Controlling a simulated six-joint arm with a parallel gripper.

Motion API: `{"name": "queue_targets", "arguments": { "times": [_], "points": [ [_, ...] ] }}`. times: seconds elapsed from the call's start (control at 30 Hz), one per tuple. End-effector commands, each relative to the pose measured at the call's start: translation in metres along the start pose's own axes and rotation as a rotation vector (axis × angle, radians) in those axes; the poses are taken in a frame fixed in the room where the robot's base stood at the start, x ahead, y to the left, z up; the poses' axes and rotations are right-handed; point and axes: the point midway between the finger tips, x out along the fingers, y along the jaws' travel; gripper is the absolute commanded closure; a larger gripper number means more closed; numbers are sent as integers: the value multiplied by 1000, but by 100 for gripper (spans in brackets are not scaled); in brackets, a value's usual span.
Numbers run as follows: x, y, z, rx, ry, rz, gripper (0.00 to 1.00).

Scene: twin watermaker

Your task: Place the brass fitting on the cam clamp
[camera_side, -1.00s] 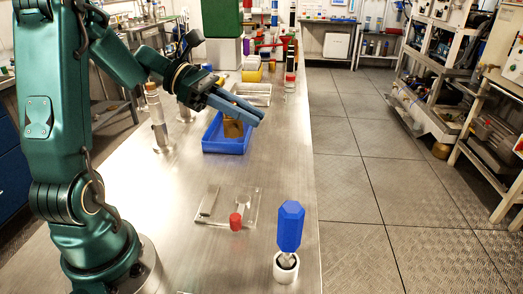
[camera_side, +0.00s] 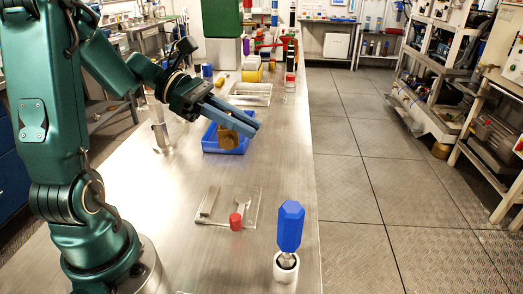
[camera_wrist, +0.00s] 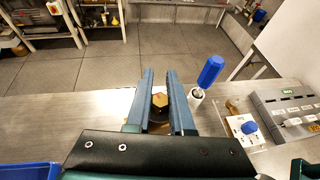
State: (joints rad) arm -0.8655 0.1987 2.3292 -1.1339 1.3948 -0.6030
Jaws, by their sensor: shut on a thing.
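The brass fitting (camera_side: 228,139) is held between the fingers of my gripper (camera_side: 249,126) and hangs below them in the side view, overlapping the blue tray in the picture. In the wrist view the fitting (camera_wrist: 160,101) shows as a hexagonal brass top between the two blue fingers of my gripper (camera_wrist: 162,75). A flat plate (camera_side: 215,216) with a silver bar, a small lever and a red cylinder (camera_side: 235,221) lies on the bench nearer the side camera, apart from the fitting. It looks like the cam clamp, but I cannot be sure.
The blue tray (camera_side: 207,149) sits on the bench below the gripper. A blue-handled tool (camera_side: 290,226) stands in a white cup (camera_side: 285,273) near the bench edge. A grey panel (camera_wrist: 292,107) shows at right in the wrist view. The bench between tray and plate is clear.

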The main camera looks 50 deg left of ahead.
Motion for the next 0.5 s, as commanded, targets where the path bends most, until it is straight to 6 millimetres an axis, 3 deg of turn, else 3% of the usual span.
{"name": "queue_targets", "arguments": {
  "times": [0.5],
  "points": [
    [8,-2,-78,80,-1,-210,100]
  ]
}}
